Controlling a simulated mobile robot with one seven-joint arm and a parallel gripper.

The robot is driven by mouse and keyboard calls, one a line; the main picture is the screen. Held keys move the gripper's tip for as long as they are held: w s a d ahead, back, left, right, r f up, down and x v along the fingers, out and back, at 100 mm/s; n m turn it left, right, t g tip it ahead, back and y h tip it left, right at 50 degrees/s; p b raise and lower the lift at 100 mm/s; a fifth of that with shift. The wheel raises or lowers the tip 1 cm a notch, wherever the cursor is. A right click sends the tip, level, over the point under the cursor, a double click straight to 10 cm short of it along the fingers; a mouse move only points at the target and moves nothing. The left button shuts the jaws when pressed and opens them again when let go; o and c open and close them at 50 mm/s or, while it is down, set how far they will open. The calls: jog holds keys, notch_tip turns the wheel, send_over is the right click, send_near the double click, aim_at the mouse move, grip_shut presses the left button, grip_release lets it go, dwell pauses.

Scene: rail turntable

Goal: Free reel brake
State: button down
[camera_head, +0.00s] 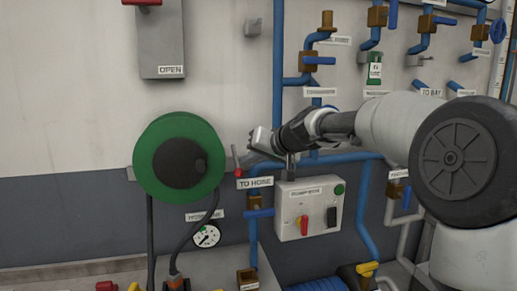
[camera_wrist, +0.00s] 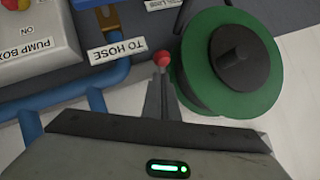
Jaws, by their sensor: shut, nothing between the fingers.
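The green hose reel (camera_head: 160,140) with its dark hub (camera_head: 180,163) is mounted on the wall in the head view, and it also shows at the upper right of the wrist view (camera_wrist: 270,70). A small lever with a red knob (camera_head: 238,173) stands just right of the reel. In the wrist view the red knob (camera_wrist: 161,58) is just beyond the fingertips of my gripper (camera_wrist: 161,85). My gripper (camera_head: 250,148) is shut and empty, close to the lever. I cannot tell whether the fingers touch it.
The pump box (camera_head: 310,208) with its red-and-yellow switch is below and right of my gripper. Blue pipes (camera_head: 278,70) run up the wall behind it. A "TO HOSE" label (camera_head: 255,183), a pressure gauge (camera_head: 206,236) and a grey "OPEN" box (camera_head: 161,45) are nearby.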

jog(key=shift+a+f, duration=0.25)
jog(key=shift+f, duration=0.25)
jog(key=shift+f, duration=0.15)
jog(key=b, duration=0.3)
jog(key=f+t+b, duration=0.1)
jog(key=b, duration=0.3)
jog(key=shift+w+a+f, duration=0.2)
jog(key=shift+a+f, duration=0.05)
jog(key=shift+f, duration=0.05)
